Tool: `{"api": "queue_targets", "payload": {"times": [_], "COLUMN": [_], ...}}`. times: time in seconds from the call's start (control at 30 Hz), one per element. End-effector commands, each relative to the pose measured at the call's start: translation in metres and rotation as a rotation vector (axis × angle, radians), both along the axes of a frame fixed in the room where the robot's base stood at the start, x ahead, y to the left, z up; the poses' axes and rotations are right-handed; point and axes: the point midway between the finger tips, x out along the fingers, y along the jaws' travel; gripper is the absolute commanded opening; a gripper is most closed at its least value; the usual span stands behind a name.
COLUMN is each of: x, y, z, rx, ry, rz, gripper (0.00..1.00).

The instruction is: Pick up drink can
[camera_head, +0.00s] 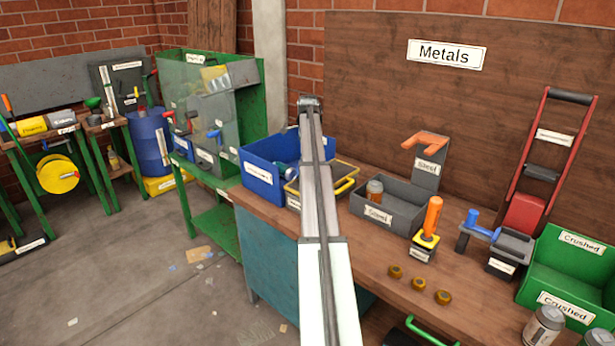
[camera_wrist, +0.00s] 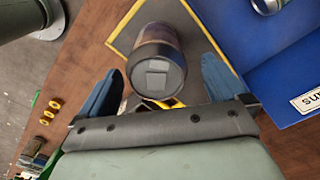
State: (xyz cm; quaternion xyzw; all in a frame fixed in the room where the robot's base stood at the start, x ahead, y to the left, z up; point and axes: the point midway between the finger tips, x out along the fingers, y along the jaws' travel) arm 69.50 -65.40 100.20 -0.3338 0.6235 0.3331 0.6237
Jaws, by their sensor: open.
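A dark drink can with a grey end and a pale patch (camera_wrist: 156,70) lies between my gripper's two blue fingers in the wrist view. It appears to be in or over the yellow-rimmed grey bin (camera_wrist: 122,38). My gripper (camera_wrist: 160,85) is open, with a finger on each side of the can and a visible gap at each side. In the camera_head view, my arm crosses the middle, and I cannot make out this can or the gripper clearly there. The yellow-rimmed bin (camera_head: 345,187) is partly hidden behind the arm.
A blue bin (camera_head: 256,172) stands close beside the yellow-rimmed bin, with another can (camera_wrist: 268,4) in it. A grey bin (camera_head: 398,212) holds a brown can (camera_head: 374,190). Several brass nuts (camera_head: 419,284) lie on the bench. Two cans (camera_head: 544,326) stand near a green crate (camera_head: 545,268).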

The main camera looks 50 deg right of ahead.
Motion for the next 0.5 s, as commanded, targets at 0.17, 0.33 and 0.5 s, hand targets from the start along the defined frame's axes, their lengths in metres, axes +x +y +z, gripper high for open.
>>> {"api": "queue_targets", "payload": {"times": [0.17, 0.33, 0.5], "x": [-0.003, -0.003, -0.003], "y": [0.003, 0.002, 0.002], "z": [-0.021, -0.042, -0.048], "rx": [0.002, 0.001, 0.001], "ry": [0.001, 0.001, 0.001], "rz": [0.0, 0.0, 0.0], "gripper": [0.99, 0.99, 0.99]}}
